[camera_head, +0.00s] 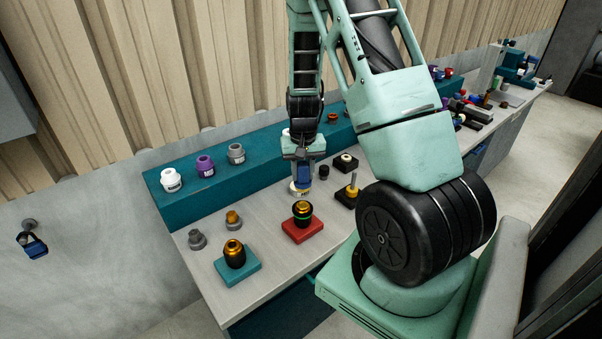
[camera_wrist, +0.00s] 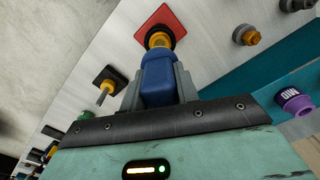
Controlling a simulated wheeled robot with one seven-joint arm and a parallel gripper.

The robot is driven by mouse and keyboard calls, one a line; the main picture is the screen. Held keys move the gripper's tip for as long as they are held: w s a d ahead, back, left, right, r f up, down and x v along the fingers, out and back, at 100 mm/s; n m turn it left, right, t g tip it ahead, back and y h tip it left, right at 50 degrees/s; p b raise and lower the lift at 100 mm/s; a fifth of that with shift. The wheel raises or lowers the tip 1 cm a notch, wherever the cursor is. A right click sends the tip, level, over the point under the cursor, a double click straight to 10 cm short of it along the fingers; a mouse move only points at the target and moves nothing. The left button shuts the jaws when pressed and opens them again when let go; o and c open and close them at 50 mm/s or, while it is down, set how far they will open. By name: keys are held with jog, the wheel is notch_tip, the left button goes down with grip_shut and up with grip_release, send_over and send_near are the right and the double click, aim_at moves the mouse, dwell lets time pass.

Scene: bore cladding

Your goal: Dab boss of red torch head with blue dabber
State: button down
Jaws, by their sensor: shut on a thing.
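My gripper (camera_head: 303,157) is shut on the blue dabber (camera_head: 303,174), which points down with a pale and yellow lower end. The dabber's blue body (camera_wrist: 158,80) fills the space between the fingers in the wrist view. The red torch head is a black piece with a gold top boss (camera_head: 302,207) on a red base (camera_head: 299,234). The dabber is just behind and above it in the head view, seemingly apart. In the wrist view the red base (camera_wrist: 172,15) lies beyond the dabber's tip, which partly covers the torch head; contact there cannot be told.
A similar gold-topped torch head (camera_head: 235,253) stands on a teal base at the left. A teal shelf (camera_head: 178,205) behind holds white, purple (camera_head: 205,166) and grey caps.

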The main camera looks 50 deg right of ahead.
aim_at(303, 190)
jog(key=shift+f+b, duration=1.65)
jog(key=shift+f, duration=0.35)
jog(key=shift+f+b, duration=0.7)
jog(key=shift+f, duration=0.2)
jog(key=shift+f+b, duration=0.5)
jog(key=shift+f, duration=0.15)
jog(key=shift+r, duration=0.1)
jog(key=shift+s+a+r, duration=0.1)
jog(key=shift+s, duration=0.35)
jog(key=shift+w, duration=0.2)
